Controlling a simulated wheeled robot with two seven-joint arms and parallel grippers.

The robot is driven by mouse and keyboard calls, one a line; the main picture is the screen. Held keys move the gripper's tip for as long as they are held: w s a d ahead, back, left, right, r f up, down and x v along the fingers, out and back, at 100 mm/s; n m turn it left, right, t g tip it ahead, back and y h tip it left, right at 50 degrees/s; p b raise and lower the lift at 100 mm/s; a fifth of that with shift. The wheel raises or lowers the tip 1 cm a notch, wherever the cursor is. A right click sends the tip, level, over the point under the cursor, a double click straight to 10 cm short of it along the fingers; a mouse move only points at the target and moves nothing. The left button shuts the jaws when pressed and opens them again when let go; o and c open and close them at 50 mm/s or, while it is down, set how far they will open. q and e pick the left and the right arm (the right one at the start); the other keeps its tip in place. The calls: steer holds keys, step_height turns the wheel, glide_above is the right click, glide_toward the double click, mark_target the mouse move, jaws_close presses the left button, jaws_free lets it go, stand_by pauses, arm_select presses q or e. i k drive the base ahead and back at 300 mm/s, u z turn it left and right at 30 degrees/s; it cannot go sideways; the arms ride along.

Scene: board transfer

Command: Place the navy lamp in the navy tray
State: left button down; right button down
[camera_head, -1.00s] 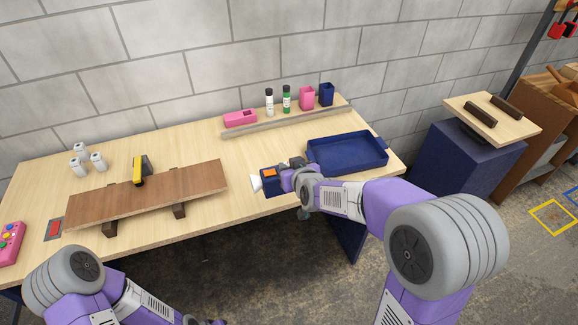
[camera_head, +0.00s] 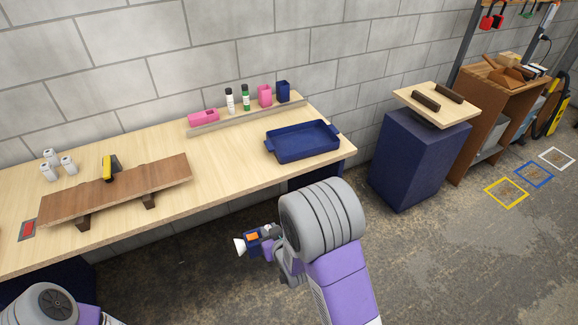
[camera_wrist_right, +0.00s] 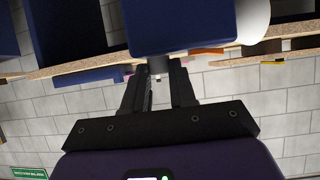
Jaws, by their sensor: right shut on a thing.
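The navy lamp (camera_head: 262,234), with an orange patch and a white flared end, is in my right gripper (camera_head: 274,236) in front of the table's front edge, over the floor in the head view. The navy tray (camera_head: 303,154) lies empty on the right end of the table, beyond and to the right of the lamp. My left gripper is out of view; only part of my left arm shows at the lower left.
A ledge (camera_head: 250,115) with bottles and cups runs along the back. A navy pedestal (camera_head: 410,160) stands to the right, apart from the table.

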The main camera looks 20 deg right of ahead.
mark_target(318, 139)
steer(key=k, duration=0.45)
steer(key=z, duration=1.8)
steer(key=i, duration=1.5)
steer(key=u, duration=1.15)
